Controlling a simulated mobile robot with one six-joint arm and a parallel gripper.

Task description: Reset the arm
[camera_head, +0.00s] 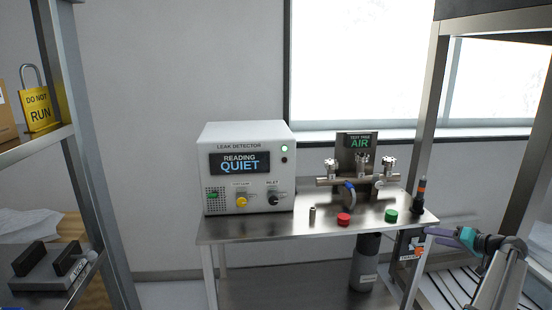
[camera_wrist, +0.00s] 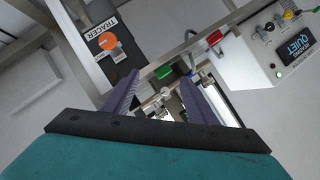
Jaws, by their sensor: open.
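My gripper (camera_head: 432,232) is at the right side of the head view, beside the right end of the metal bench, with my arm reaching in from the lower right. In the wrist view my gripper (camera_wrist: 160,92) shows two purple fingers spread apart with nothing held between them. Past the fingers the wrist view shows the bench edge, a green button and a box labelled TRACER (camera_wrist: 108,45) with an orange knob.
A leak detector (camera_head: 248,168) reading QUIET stands on the steel bench (camera_head: 270,228). Beside it are a valve manifold (camera_head: 350,182), a red button (camera_head: 344,219) and a green button (camera_head: 391,215). A gas cylinder (camera_head: 365,265) stands below. Metal shelf posts flank both sides.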

